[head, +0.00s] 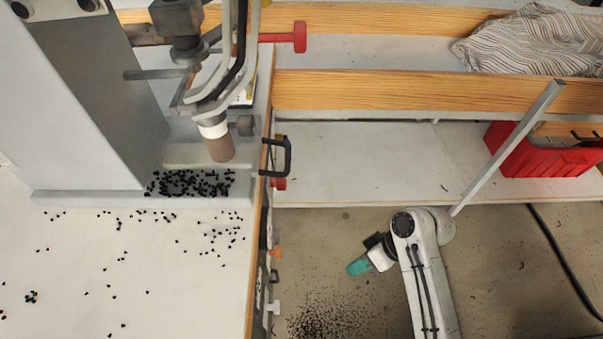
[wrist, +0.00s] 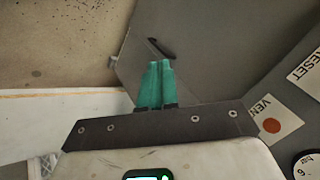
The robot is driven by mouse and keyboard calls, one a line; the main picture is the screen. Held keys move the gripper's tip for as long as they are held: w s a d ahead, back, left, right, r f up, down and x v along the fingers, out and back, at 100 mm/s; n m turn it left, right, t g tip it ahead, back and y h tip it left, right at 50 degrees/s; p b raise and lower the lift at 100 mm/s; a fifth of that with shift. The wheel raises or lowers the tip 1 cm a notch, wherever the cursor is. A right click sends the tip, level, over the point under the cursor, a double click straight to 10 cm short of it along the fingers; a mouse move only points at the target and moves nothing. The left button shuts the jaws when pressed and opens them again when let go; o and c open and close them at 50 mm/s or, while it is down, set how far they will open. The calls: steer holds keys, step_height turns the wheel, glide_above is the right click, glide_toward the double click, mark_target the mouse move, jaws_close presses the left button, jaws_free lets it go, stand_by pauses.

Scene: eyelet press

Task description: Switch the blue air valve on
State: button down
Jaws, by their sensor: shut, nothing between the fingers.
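No blue air valve can be made out in either view. My gripper (head: 359,266) has teal fingers and is in the head view over the floor, right of the press table's side and apart from it. In the wrist view the two teal fingers of my gripper (wrist: 160,66) are together and empty. They point at a grey panel (wrist: 190,50) with a dark slot or handle (wrist: 161,48) just beyond the tips. Whether the tips touch it cannot be told.
The wrist view shows a RESET label (wrist: 306,76), a VENT label (wrist: 272,122) with a red dot, and a round dial (wrist: 307,165). In the head view a black handle (head: 288,156) juts from the table side. A red crate (head: 555,160) sits on the shelf.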

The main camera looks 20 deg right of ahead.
steer(key=w+f+n+t+y+b, duration=0.4)
steer(key=w+y+b, duration=0.4)
steer(key=w+b, duration=0.55)
steer(key=w+d+r+n+t+y+b, duration=0.4)
steer(key=w+d+r+n+y+b, duration=0.1)
steer(key=w+d+r+y+b, duration=0.2)
steer(key=shift+w+d+r+n+y+b, duration=0.25)
steer(key=shift+w+d+n+y+b, duration=0.2)
steer(key=shift+w+b, duration=0.5)
steer(key=shift+s, duration=0.15)
steer(key=b+x, duration=0.1)
steer(key=x, duration=1.3)
steer(key=shift+b, duration=0.35)
